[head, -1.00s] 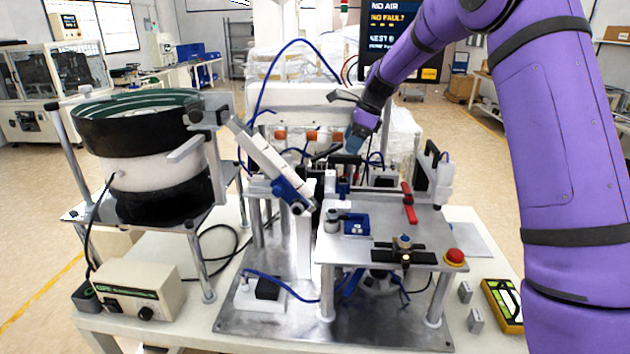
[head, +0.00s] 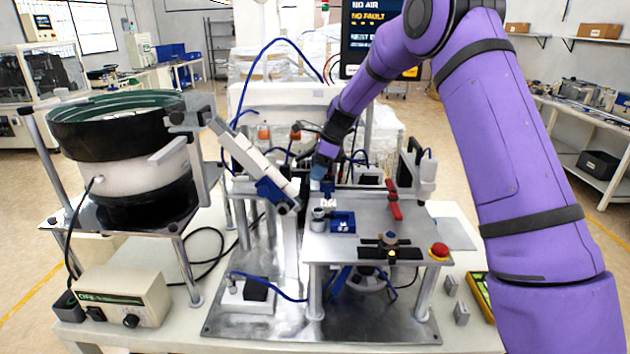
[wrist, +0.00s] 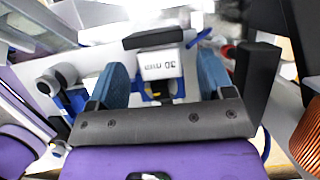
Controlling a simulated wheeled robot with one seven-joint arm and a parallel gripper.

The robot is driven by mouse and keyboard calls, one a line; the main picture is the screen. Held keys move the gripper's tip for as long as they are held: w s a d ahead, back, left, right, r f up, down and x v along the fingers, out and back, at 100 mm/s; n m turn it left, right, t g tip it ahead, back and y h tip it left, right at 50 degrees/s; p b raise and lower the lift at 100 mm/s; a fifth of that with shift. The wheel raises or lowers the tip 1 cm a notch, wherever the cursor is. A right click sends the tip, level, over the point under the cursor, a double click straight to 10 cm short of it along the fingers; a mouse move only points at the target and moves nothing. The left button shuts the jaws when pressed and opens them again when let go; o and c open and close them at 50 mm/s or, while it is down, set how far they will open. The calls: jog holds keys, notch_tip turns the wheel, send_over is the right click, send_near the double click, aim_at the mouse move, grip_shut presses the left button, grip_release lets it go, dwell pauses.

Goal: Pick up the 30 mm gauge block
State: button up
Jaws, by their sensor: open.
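The 30 mm gauge block (wrist: 160,65) is a pale block with dark "30 mm" lettering, upside down in the wrist view. It shows between and beyond the two blue fingers of my gripper (wrist: 162,82). The fingers are apart, with a visible gap on each side of the block. In the head view my gripper (head: 318,180) points down over the back left of the raised metal plate (head: 345,250). A small white shape just below it may be the block, but it is too small to tell.
A blue fixture (head: 342,222) and a red clamp (head: 394,200) stand on the plate. A slanted white track (head: 245,155) rises at the left toward the bowl feeder (head: 120,130). A red button (head: 439,251) is at the plate's right.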

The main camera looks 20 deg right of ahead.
jog(key=shift+w+a+f, duration=0.1)
jog(key=shift+a+f, duration=0.1)
jog(key=shift+f, duration=0.45)
jog(key=shift+c, duration=0.2)
jog(key=c, duration=1)
jog(key=shift+r, duration=0.1)
jog(key=shift+c, duration=0.3)
